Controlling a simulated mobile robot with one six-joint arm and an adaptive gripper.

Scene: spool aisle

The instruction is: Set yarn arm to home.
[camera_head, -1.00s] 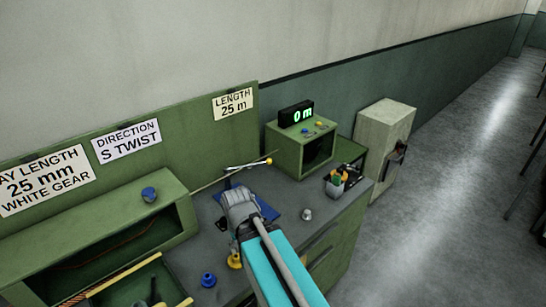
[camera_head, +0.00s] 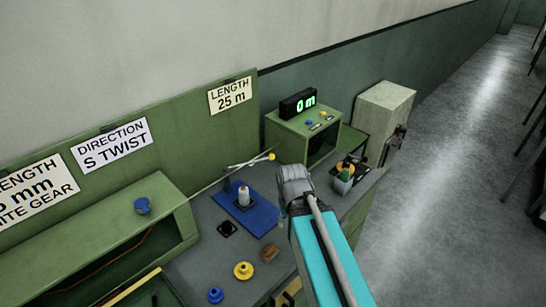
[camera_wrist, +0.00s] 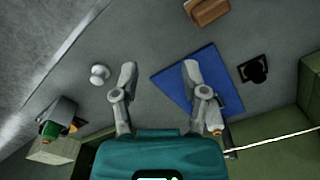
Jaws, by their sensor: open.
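The yarn arm (camera_head: 250,162) is a thin pale rod with a yellow ball tip, held out above the bench near the green box. My gripper (camera_wrist: 160,76) is open and empty above the grey bench. In the head view my gripper (camera_head: 293,183) is right of the blue mat (camera_head: 262,218) and apart from the rod. A white spool (camera_head: 244,196) stands upright on the mat. I cannot tell any home mark for the arm.
A green box (camera_head: 290,140) with a display reading 0 m stands at the back. A small white knob (camera_wrist: 99,74) is near my left finger. Yellow (camera_head: 243,270) and blue (camera_head: 215,295) knobs sit in front.

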